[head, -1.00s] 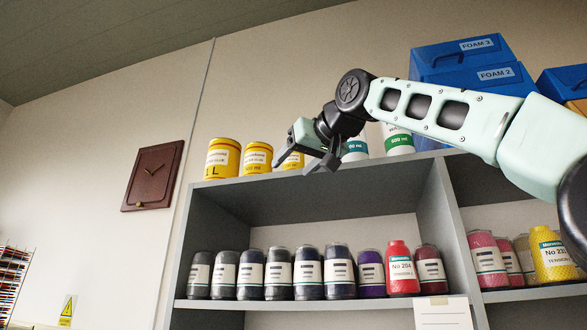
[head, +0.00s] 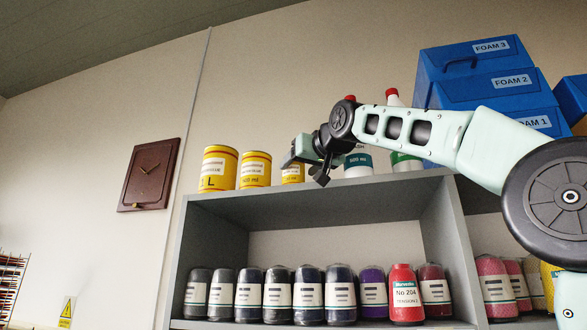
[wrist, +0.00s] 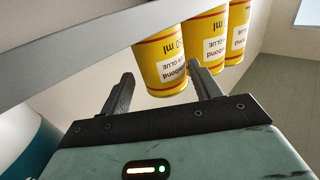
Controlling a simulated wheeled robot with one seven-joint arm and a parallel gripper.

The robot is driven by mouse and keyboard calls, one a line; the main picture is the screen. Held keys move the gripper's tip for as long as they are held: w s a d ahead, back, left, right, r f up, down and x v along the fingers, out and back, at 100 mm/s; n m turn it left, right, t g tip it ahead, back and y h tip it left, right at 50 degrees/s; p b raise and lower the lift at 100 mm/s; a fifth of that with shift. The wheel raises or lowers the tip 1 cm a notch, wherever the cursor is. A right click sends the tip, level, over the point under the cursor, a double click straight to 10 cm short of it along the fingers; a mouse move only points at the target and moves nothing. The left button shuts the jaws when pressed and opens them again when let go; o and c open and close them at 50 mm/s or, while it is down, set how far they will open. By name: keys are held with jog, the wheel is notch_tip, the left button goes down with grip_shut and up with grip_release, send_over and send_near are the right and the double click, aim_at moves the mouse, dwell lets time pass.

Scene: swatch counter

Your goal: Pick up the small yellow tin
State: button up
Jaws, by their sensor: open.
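Three yellow tins stand in a row on top of the grey shelf unit. The small yellow tin (head: 291,175) is the rightmost, partly hidden behind my gripper (head: 306,172) in the head view. The medium tin (head: 255,170) and the large 1 L tin (head: 219,168) stand to its left. In the wrist view, which appears upside down, the small tin (wrist: 160,62) is the nearest one. It lies ahead of my open gripper (wrist: 161,77), between the lines of the two fingers, which hold nothing. Whether a finger touches it I cannot tell.
The shelf top (head: 225,192) carries a teal-labelled white container (head: 357,165) right of my gripper and a red-capped bottle behind my arm. Blue foam boxes (head: 485,90) are stacked at right. Dark jars and a red bottle (head: 403,290) fill the shelf below.

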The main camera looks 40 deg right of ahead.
aim_at(290, 175)
jog(key=w+p, duration=0.4)
jog(key=shift+w+d+f, duration=0.1)
jog(key=shift+w+d, duration=0.05)
jog(key=shift+w, duration=0.05)
jog(key=shift+w+d+f, duration=0.1)
jog(key=shift+w+f, duration=0.1)
jog(key=shift+w, duration=0.3)
jog(key=c, duration=0.9)
